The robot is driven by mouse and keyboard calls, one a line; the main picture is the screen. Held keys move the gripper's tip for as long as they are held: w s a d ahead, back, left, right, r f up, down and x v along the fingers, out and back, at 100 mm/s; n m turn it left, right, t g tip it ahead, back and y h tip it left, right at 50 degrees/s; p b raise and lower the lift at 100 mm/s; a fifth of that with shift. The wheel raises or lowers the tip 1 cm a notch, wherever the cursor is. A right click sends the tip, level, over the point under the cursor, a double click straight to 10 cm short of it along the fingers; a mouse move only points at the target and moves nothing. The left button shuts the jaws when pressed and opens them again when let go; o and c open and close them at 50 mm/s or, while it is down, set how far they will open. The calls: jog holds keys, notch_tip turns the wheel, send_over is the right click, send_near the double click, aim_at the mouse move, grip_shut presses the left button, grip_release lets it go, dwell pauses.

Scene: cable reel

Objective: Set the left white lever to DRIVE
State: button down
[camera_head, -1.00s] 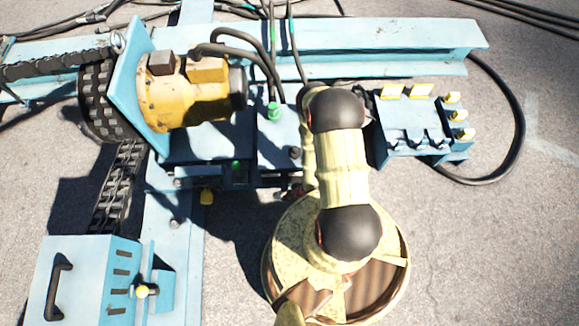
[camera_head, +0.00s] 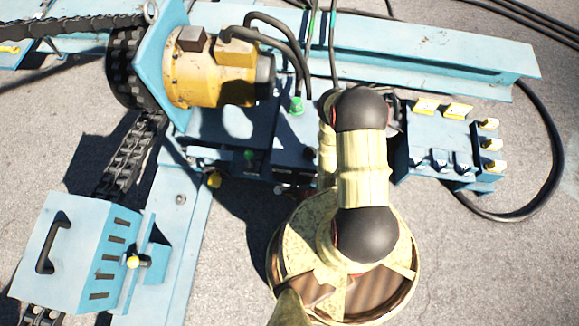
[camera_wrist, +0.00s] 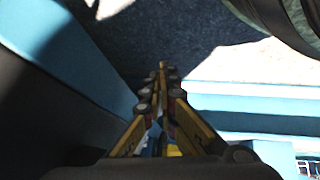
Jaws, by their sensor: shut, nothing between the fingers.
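The blue control box (camera_head: 437,130) stands right of my arm in the head view. A row of small pale levers runs along its near edge; the leftmost one (camera_head: 418,161) is closest to my arm. They are too small to read any setting or label. My gripper (camera_wrist: 162,68) shows in the wrist view, its fingers together and empty over a dark patch of ground. Blue surfaces lie to either side of it. No lever can be made out near the fingertips. In the head view my arm hides the gripper.
Yellow tabs (camera_head: 490,143) stick out on the control box's right side. A black cable (camera_head: 553,150) loops around it. A yellow motor (camera_head: 205,75) and a long blue beam (camera_head: 430,55) lie behind. A blue box with a handle (camera_head: 75,250) stands front left. Ground at lower right is clear.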

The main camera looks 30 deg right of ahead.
dwell(0.3)
notch_tip(320, 180, up, 10)
jog(key=shift+w, duration=0.15)
dwell(0.5)
jog(key=shift+r, duration=0.1)
dwell(0.5)
